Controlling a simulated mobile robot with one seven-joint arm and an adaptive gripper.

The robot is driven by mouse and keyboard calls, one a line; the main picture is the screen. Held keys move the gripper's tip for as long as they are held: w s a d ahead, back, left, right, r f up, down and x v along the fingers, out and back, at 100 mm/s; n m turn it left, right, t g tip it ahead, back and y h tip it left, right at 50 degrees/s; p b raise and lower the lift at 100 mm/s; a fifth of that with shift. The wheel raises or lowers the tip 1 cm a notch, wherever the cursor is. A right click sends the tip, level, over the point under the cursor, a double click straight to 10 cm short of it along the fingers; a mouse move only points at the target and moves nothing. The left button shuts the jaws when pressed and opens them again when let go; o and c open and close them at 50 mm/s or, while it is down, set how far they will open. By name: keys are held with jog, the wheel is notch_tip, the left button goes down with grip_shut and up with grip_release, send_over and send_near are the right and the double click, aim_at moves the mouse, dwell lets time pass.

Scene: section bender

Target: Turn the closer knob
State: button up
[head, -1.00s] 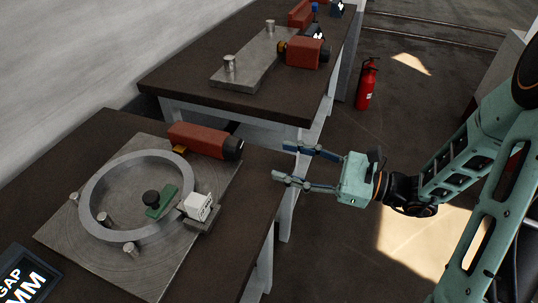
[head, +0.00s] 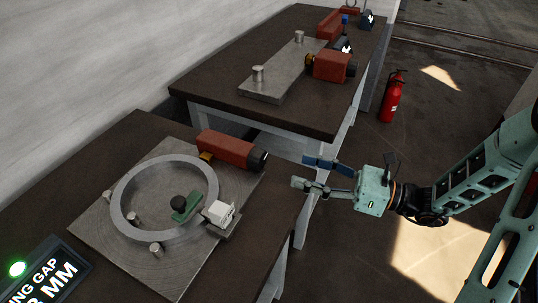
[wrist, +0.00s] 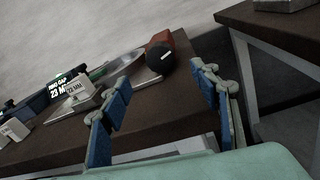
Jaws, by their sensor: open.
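The closer knob (head: 260,160) is a black cap on the right end of a red-orange block (head: 226,149) on the near bench. In the wrist view this knob (wrist: 160,52) shows a white mark on its face, ahead between and beyond the fingers. My gripper (head: 303,172) is open and empty, to the right of the knob and apart from it, by the near bench's right edge. The wrist view shows both blue-padded fingers of my gripper (wrist: 160,80) spread. A similar farther knob (head: 351,69) is on a red block on the far bench.
A metal ring (head: 120,198) lies on a plate (head: 110,243), with a green clamp (head: 186,207) and white block (head: 219,212). A display (head: 50,281) stands at lower left. A fire extinguisher (head: 392,97) stands on the floor.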

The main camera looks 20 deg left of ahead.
aim_at(263, 159)
jog(key=a+b, duration=0.1)
jog(key=a, duration=0.9)
jog(key=shift+a, duration=0.25)
jog(key=c, duration=1.2)
jog(key=shift+o, duration=0.2)
jog(key=shift+n+b, duration=0.55)
jog(key=shift+n, duration=0.95)
jog(key=o, duration=1.2)
jog(key=shift+c, duration=0.2)
